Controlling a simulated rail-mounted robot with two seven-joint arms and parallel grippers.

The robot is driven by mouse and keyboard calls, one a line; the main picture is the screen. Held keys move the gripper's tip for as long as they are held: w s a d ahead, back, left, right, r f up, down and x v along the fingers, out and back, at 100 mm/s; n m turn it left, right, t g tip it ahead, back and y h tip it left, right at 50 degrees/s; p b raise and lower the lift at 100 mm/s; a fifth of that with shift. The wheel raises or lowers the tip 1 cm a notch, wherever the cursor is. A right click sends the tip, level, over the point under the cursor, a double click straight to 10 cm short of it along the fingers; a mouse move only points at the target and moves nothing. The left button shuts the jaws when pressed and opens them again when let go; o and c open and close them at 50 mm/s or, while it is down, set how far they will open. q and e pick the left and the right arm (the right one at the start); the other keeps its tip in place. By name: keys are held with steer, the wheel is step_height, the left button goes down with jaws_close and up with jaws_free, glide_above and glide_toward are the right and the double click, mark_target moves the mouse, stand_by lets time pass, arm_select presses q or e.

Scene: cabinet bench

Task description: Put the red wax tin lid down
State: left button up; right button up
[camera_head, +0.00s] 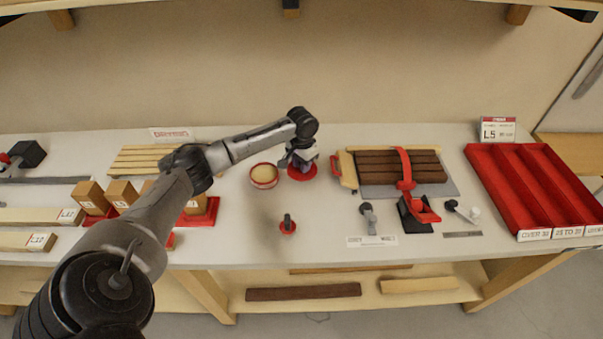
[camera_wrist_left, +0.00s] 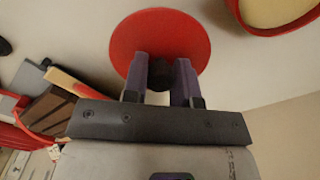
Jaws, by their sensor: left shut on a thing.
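The red wax tin lid (camera_head: 303,174) is a round red disc under my left gripper (camera_head: 303,162), at the back middle of the bench. In the left wrist view the lid (camera_wrist_left: 140,42) shows as a flat red disc. The fingers of my left gripper (camera_wrist_left: 160,78) are shut on its dark knob (camera_wrist_left: 160,74). The lid is at or just above the bench top; I cannot tell whether it touches. The open wax tin (camera_head: 264,174), red with cream wax inside, stands just left of the lid in the head view, apart from it. My right gripper is not in view.
A wooden board with dark strips under a red clamp (camera_head: 404,170) lies right of the lid. A small red disc with a dark knob (camera_head: 288,226) stands in front. A red divided tray (camera_head: 532,185) is far right. Bare bench lies between the tin and the small disc.

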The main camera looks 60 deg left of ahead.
arm_select(q)
steer(key=shift+f+b, duration=0.4)
steer(key=shift+f, duration=1.7)
steer(key=shift+a, duration=0.1)
steer(key=o, duration=0.9)
steer(key=shift+f, duration=0.1)
step_height(320, 180, up, 11)
steer(key=shift+r+p, duration=0.15)
steer(key=shift+p, duration=0.8)
steer(key=shift+r, duration=0.55)
